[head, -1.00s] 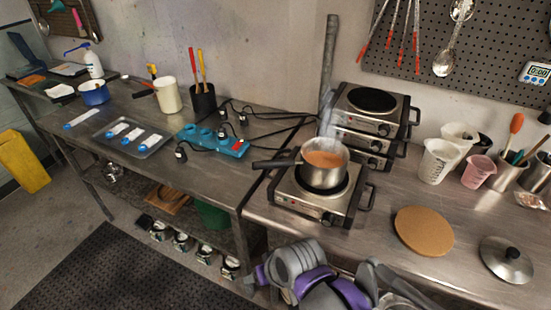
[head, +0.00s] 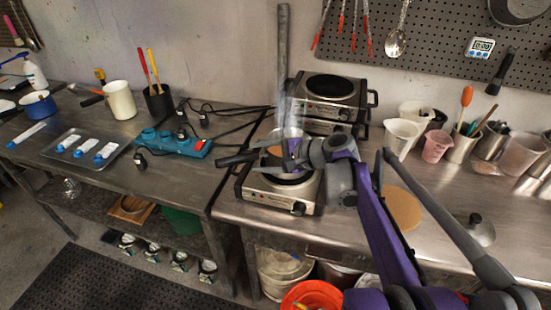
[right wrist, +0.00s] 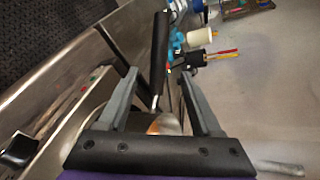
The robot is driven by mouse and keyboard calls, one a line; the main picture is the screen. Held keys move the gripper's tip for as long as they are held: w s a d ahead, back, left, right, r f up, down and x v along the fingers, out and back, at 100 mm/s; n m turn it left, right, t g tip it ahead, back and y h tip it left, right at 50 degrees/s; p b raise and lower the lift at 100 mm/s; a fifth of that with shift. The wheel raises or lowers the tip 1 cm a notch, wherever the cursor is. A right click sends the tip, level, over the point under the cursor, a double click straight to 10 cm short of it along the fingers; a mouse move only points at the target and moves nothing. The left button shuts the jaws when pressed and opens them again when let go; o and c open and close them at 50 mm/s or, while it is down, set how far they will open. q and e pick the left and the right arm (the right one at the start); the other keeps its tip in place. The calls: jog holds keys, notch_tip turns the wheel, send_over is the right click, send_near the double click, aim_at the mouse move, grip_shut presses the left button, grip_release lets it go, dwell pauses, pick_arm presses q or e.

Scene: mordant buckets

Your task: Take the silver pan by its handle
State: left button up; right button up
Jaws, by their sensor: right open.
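The silver pan stands on the front hot plate (head: 262,190), with orange-brown contents (head: 275,150) partly showing. My right gripper covers most of it in the head view. Its black handle (head: 235,159) points left. In the right wrist view the handle (right wrist: 160,55) runs up between my open right fingers (right wrist: 160,74), not gripped, with part of the pan (right wrist: 168,125) behind the gripper's palm. In the head view my right gripper (head: 272,150) is over the pan, facing the handle. Whether the fingers flank the handle at its height I cannot tell. My left gripper is not in view.
Stacked hot plates (head: 330,105) stand behind, beside a grey upright post (head: 283,60). A cork mat (head: 402,208) and a lid (head: 478,232) lie to the right. Beakers and tool cups stand at the right back.

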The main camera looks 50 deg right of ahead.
jog(key=x, duration=1)
jog(key=shift+s+a, duration=0.1)
jog(key=shift+s, duration=0.1)
grip_shut()
